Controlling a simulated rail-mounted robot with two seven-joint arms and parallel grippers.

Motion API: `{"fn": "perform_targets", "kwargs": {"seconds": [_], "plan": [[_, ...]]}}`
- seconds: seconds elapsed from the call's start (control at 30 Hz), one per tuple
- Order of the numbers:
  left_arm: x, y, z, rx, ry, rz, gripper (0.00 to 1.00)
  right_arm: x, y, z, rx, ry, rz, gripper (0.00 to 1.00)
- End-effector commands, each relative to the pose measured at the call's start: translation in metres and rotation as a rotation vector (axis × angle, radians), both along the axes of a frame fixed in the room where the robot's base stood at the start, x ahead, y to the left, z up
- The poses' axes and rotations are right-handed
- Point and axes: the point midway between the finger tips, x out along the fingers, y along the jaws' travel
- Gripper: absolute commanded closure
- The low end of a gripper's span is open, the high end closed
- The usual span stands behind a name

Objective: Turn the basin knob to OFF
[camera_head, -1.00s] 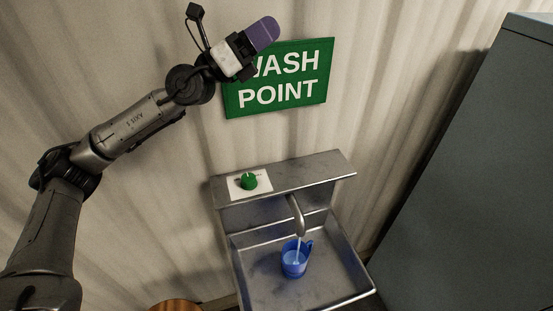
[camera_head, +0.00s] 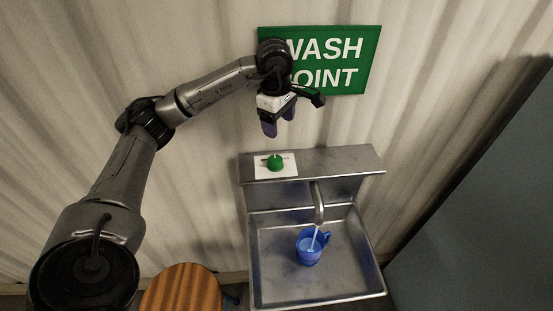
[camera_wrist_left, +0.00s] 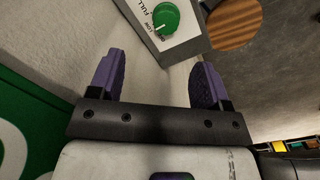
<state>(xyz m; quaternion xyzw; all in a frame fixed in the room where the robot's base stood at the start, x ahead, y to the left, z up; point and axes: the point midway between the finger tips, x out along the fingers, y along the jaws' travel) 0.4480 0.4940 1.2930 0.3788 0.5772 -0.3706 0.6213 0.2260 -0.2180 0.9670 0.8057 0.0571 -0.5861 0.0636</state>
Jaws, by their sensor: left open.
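The green basin knob (camera_head: 275,162) sits on a white label plate on the basin's upper ledge. In the left wrist view the knob (camera_wrist_left: 166,18) is at the top, with the words FULL and LOW beside it. A pale mark on the knob is on its lower-left side, towards LOW; OFF cannot be read. My left gripper (camera_head: 279,123) hangs above the knob, fingers pointing down, apart from it. In the left wrist view its two purple fingers (camera_wrist_left: 158,65) are spread with nothing between them. My right gripper is out of view.
A steel basin (camera_head: 285,290) holds a blue mug (camera_head: 308,252) under the curved spout (camera_head: 319,205), and water runs into it. A green WASH POINT sign (camera_head: 350,55) is on the wall behind. A wooden stool (camera_head: 180,290) stands left, a grey cabinet (camera_head: 490,220) right.

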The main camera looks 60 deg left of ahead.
Motion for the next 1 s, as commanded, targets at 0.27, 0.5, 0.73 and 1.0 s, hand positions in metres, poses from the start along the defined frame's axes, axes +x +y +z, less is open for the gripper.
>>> {"fn": "perform_targets", "kwargs": {"seconds": [0.27, 0.5, 0.73, 1.0], "plan": [[-0.010, 0.004, -0.009, 0.028, 0.063, -0.079, 0.29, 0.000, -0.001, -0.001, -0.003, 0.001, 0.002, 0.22], [-0.011, 0.004, -0.049, 0.027, 0.066, -0.080, 0.29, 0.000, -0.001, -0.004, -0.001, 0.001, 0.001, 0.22], [-0.010, 0.004, -0.090, 0.026, 0.063, -0.080, 0.29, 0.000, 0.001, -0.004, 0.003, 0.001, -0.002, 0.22], [-0.010, 0.003, -0.125, 0.025, 0.061, -0.079, 0.29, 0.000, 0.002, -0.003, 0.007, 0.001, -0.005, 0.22]]}}
